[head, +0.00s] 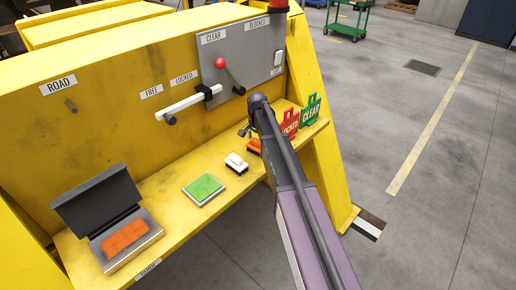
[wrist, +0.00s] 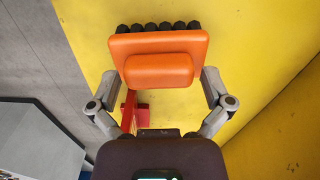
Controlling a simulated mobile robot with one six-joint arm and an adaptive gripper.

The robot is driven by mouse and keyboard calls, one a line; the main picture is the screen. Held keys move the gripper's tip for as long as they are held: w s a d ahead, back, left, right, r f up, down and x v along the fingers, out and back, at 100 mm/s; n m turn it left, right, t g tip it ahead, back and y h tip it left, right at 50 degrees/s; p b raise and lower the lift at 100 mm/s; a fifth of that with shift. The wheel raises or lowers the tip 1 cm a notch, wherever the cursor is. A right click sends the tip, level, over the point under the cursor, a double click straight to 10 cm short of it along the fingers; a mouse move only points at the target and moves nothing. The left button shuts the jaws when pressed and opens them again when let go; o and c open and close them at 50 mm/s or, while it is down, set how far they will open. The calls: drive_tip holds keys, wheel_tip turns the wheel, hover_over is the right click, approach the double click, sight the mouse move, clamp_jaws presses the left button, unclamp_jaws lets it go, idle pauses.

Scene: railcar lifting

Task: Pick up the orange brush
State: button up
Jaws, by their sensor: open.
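The orange brush (wrist: 158,66) lies on the yellow shelf in the wrist view, its raised handle facing the camera and dark bristles along its far edge. My gripper (wrist: 162,82) is open, with one finger on each side of the brush's handle; I cannot tell whether either finger touches it. In the head view the orange brush (head: 255,145) shows only in part behind my arm, and my gripper (head: 246,128) is just above it.
A white brush (head: 236,163) and a green pad (head: 204,189) sit to the left on the shelf (head: 180,220). Red (head: 290,122) and green (head: 311,111) tags stand to the right. An open case (head: 125,237) holds an orange block. A lever (head: 190,103) juts above.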

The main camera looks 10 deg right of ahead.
sight(258, 140)
drive_tip(key=c, duration=1)
drive_tip(key=shift+o, duration=0.2)
drive_tip(key=shift+r, duration=0.1)
wheel_tip(258, 140, up, 3)
drive_tip(key=p, duration=0.3)
drive_tip(key=shift+r, duration=0.2)
drive_tip(key=s+a+r+p, duration=0.1)
drive_tip(key=s+a+p, duration=0.1)
drive_tip(key=s, duration=1.3)
drive_tip(key=shift+s+a+r, duration=0.2)
drive_tip(key=shift+s+a, duration=0.05)
drive_tip(key=shift+s, duration=0.15)
drive_tip(key=o, duration=0.5)
drive_tip(key=shift+c, duration=1.4)
